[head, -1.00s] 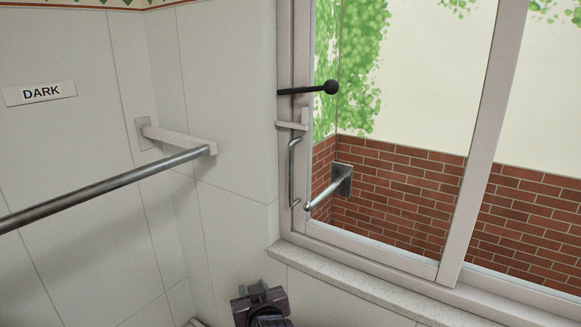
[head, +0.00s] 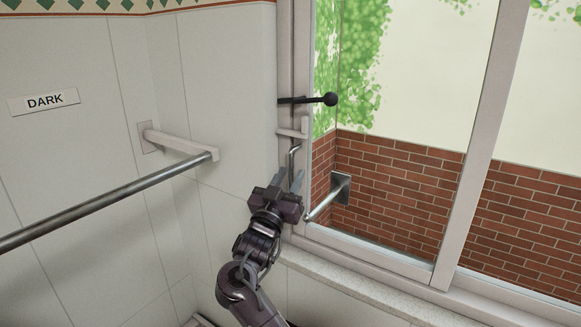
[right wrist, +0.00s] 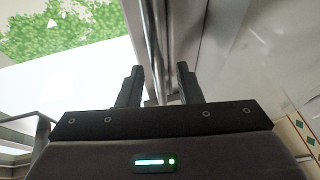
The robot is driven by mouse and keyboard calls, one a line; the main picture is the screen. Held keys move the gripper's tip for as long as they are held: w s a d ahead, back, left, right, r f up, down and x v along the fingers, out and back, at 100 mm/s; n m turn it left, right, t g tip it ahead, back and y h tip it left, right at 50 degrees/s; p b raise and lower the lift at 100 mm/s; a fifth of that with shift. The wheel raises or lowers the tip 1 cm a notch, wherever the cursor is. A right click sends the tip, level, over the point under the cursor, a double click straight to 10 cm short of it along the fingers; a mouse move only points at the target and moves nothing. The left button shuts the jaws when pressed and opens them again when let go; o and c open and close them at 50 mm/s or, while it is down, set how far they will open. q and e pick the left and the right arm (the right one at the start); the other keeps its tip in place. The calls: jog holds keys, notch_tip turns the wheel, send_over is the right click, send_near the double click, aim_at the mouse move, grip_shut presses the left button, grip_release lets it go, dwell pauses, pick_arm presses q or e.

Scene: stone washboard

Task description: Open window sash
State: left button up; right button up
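The window sash (head: 476,150) has a pale frame around clear glass, at the right of the head view. A slim metal handle (head: 292,158) stands upright on its left side, its lower part hidden by my right gripper. My right gripper (head: 288,181) is at the handle's lower end with its fingers pointing up. In the right wrist view the two fingers of this gripper (right wrist: 158,80) are apart, with a vertical metal bar (right wrist: 157,45) showing between and beyond them. I cannot tell whether they touch it. My left gripper is not in view.
A black ball-ended lever (head: 329,99) sticks out above the handle. A metal rod on a bracket (head: 341,188) stands right of my gripper. A long rail (head: 110,198) runs along the tiled wall. A stone sill (head: 340,283) lies below the window.

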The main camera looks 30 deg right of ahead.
jog(key=shift+w+d+r, duration=0.25)
jog(key=shift+d+r, duration=0.05)
jog(key=shift+d, duration=0.1)
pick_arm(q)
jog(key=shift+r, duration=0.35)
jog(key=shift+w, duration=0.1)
pick_arm(e)
grip_shut()
